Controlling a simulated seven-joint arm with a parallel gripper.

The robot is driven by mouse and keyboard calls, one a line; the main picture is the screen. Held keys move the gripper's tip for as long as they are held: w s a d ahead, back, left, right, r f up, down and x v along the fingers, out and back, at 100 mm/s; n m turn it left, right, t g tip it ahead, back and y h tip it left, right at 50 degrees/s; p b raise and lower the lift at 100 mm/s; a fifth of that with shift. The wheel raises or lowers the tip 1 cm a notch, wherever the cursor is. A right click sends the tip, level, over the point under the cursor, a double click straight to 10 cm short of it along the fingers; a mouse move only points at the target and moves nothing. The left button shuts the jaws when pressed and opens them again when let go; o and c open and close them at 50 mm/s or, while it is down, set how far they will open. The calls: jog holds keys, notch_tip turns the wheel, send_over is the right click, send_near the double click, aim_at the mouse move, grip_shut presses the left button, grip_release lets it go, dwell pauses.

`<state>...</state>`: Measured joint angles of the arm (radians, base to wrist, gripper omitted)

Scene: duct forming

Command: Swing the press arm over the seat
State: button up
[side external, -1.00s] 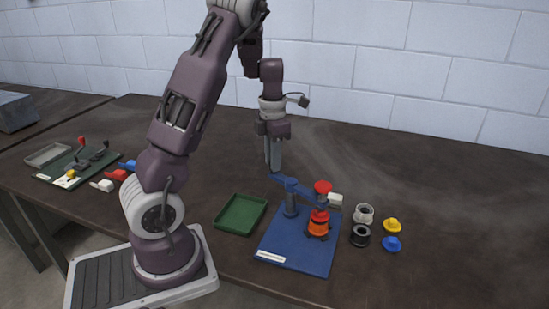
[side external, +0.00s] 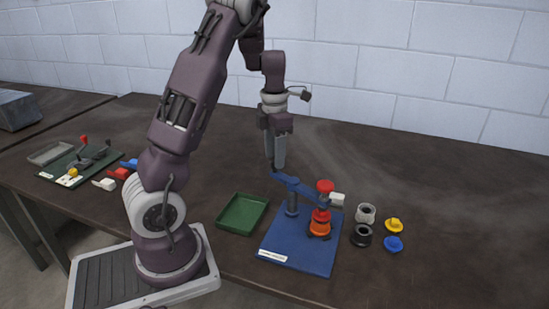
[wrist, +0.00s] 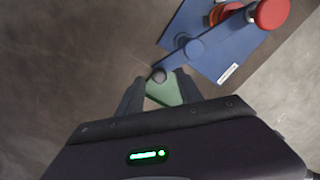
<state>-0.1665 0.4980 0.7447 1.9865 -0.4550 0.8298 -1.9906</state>
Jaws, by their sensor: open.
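The blue press arm (side external: 303,190) sits on a blue post (side external: 291,205) on a blue base plate (side external: 290,248). Its red knob (side external: 325,186) appears above the orange-red seat (side external: 320,224) in the side view. In the wrist view the press arm (wrist: 228,27) runs to the red knob (wrist: 271,13) and partly covers the seat (wrist: 219,14). My gripper (side external: 276,168) is open, close to the arm's rear end. In the wrist view a grey ball end (wrist: 158,75) shows at the fingertips; I cannot tell whether they touch it.
A green tray (side external: 242,213) lies left of the plate. White (side external: 366,213) and black (side external: 361,235) rings, and yellow (side external: 394,225) and blue (side external: 393,243) caps, stand to its right. A white block (side external: 337,199) is behind the seat. The far right table is clear.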

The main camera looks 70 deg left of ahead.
notch_tip(320, 180, up, 6)
jog(key=shift+f, duration=0.15)
jog(key=s+d+r+m+t+h, duration=0.1)
jog(key=d+r+m, duration=0.2)
jog(key=d+m, duration=0.3)
jog(key=s+d+r+m+t, duration=0.1)
jog(key=d+r+m, duration=0.2)
jog(key=d+m, duration=0.25)
jog(key=s+d+r+m+t, duration=0.1)
jog(key=s+d+m, duration=0.5)
jog(key=m, duration=0.6)
jog(key=s+d+r+m+t+y, duration=0.1)
jog(key=s+d+m+t, duration=0.1)
jog(key=s+d+m, duration=0.5)
jog(key=m, duration=0.5)
jog(key=shift+s+d+m+t, duration=0.25)
jog(key=shift+s+m+t, duration=0.05)
jog(key=shift+s+m, duration=0.05)
